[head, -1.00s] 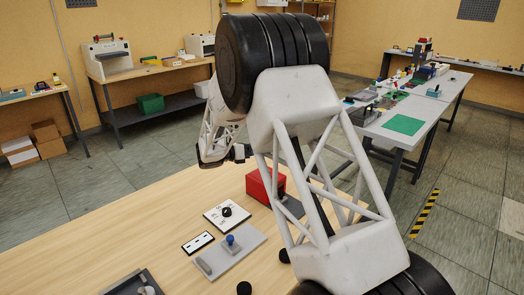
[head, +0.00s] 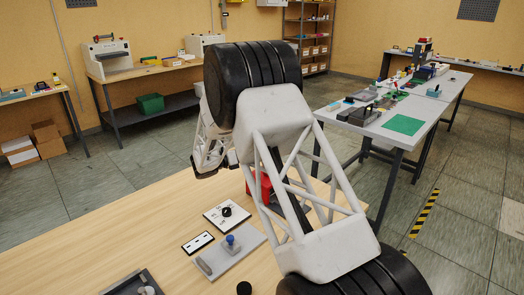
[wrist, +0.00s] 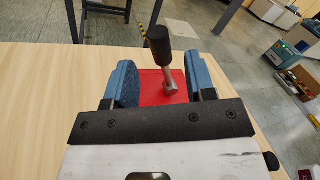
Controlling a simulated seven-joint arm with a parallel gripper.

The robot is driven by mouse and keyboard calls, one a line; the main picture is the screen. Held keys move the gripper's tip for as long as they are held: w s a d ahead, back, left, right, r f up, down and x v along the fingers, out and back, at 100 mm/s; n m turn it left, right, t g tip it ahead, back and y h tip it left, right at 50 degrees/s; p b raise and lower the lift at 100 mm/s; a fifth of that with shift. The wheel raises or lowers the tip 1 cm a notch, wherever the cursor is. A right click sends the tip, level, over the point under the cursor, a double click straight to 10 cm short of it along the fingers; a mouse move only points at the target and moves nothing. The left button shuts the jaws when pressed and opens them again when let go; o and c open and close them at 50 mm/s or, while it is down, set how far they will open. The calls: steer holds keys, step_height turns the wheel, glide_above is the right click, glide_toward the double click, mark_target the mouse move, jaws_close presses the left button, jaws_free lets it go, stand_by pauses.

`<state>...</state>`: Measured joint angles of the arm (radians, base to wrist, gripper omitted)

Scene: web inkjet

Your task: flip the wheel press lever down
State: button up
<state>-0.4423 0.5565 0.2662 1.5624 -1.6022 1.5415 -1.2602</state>
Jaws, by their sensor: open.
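The press lever (wrist: 168,76) shows in the wrist view as a metal rod with a black knob (wrist: 159,45), standing up from a red block (wrist: 148,90). My gripper (wrist: 160,78) is open, with one blue finger pad on each side of the lever and red block in the picture. I see no contact between pads and lever; how deep the lever lies between them I cannot tell. In the head view the red block (head: 265,186) is mostly hidden behind my arm, and the lever and my fingertips cannot be made out there.
On the wooden table (head: 130,225) are a grey plate with a blue knob (head: 230,241), a white dial plate (head: 219,222), a slotted plate (head: 198,243) and a dark tray (head: 130,284). The table's left part is clear. A side bench (head: 350,123) stands beyond.

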steer(key=x, duration=0.7)
steer(key=shift+d, duration=0.1)
steer(key=shift+c, duration=0.3)
jaws_close()
